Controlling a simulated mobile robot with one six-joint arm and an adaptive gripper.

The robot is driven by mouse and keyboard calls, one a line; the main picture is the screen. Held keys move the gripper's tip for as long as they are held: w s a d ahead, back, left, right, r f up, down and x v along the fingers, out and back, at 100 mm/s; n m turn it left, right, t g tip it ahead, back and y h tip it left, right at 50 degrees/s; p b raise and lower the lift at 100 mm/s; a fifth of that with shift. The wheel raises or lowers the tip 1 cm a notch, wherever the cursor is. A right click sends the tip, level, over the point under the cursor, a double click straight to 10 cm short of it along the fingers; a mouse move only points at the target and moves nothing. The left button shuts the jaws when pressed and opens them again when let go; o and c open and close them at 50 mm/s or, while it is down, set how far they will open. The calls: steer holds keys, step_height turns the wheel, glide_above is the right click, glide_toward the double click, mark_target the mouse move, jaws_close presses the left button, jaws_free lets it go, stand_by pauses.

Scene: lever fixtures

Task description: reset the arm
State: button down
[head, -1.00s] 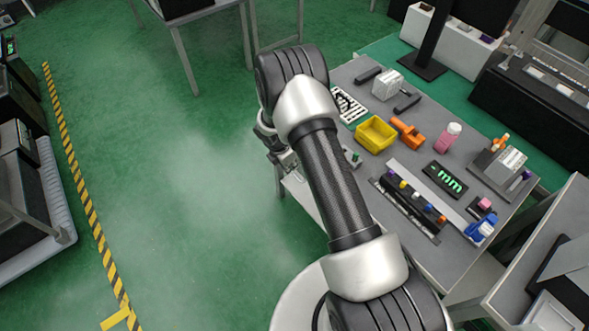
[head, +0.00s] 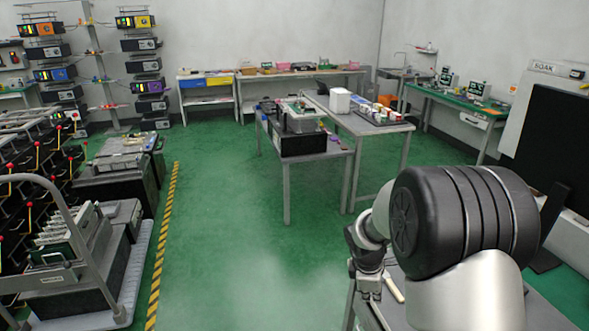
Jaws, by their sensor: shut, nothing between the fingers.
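My arm fills the lower right of the head view, with a large dark ribbed joint and a silver link close to the camera. My gripper (head: 371,290) hangs at the end of the arm, left of that joint, pointing down. It is small in the picture and looks shut and empty. It is beside the left edge of the near grey table (head: 366,318). My arm hides most of this table and what stands on it. A thin pale strip (head: 393,287) shows just right of the gripper.
Open green floor (head: 235,250) lies left of the gripper, bounded by a yellow-black line (head: 163,245). A cart (head: 75,265) stands at the left. Two tables, one with a black device (head: 298,142), stand ahead. A dark panel (head: 555,140) is at the right.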

steer(key=s+a+r+m+t, duration=0.1)
steer(key=s+r+m, duration=0.4)
steer(key=r, duration=0.4)
steer(key=s+a+r+m, duration=0.1)
steer(key=s+r+m, duration=0.1)
steer(key=s+r, duration=0.6)
steer(key=s+a+r+m+t+y, duration=0.1)
steer(key=s+m, duration=0.3)
steer(key=s, duration=0.4)
steer(key=s+a+r+m+y, duration=0.1)
steer(key=s+a+r+m, duration=0.2)
steer(key=s, duration=0.5)
steer(key=shift+m+t+y, duration=0.3)
steer(key=shift+m+t, duration=0.1)
